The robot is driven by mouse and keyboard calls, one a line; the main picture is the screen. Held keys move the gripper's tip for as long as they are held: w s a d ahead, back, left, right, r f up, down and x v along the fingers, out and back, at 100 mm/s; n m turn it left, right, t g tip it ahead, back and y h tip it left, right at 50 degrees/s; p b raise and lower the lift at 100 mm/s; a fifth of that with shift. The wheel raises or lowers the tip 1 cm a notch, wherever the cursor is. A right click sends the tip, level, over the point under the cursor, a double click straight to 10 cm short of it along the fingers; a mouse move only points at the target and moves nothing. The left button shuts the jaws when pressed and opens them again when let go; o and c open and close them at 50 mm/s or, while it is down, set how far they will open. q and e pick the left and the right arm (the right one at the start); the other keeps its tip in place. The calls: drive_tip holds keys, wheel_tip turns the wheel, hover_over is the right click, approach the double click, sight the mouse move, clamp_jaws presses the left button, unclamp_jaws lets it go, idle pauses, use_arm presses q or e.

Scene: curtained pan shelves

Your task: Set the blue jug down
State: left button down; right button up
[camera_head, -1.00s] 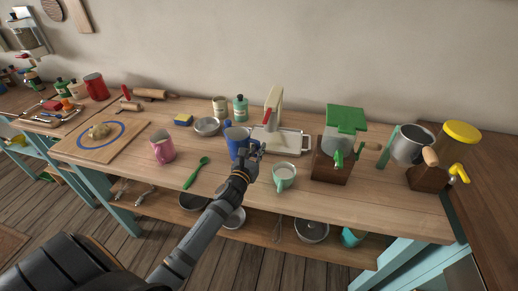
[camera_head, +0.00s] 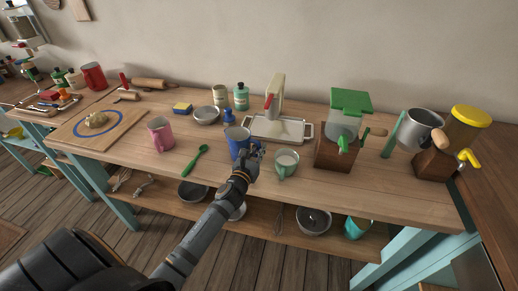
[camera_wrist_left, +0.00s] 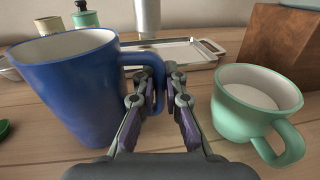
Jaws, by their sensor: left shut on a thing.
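The blue jug (camera_head: 237,142) is upright at the middle of the wooden table, between the pink jug and the pale green mug. My left gripper (camera_head: 254,152) is shut on its handle, on the jug's right side. In the left wrist view the blue jug (camera_wrist_left: 72,88) fills the left, and its handle runs between the fingertips (camera_wrist_left: 159,80). Its base is close to the tabletop; I cannot tell if it touches. My right gripper is not in view.
The pale green mug (camera_head: 286,163) stands just right of my left gripper. A small blue bottle (camera_head: 228,116) and white tray (camera_head: 262,132) are behind. The pink jug (camera_head: 161,135) and green spoon (camera_head: 195,158) are left. The grinder (camera_head: 340,145) is right.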

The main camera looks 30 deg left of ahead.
use_arm(q)
drive_tip(key=shift+f, duration=0.2)
idle(0.6)
drive_tip(key=c, duration=1.4)
unclamp_jaws()
drive_tip(key=shift+s, duration=0.1)
drive_tip(key=shift+o, duration=0.2)
drive_tip(key=shift+f, duration=0.1)
drive_tip(key=c, duration=0.4)
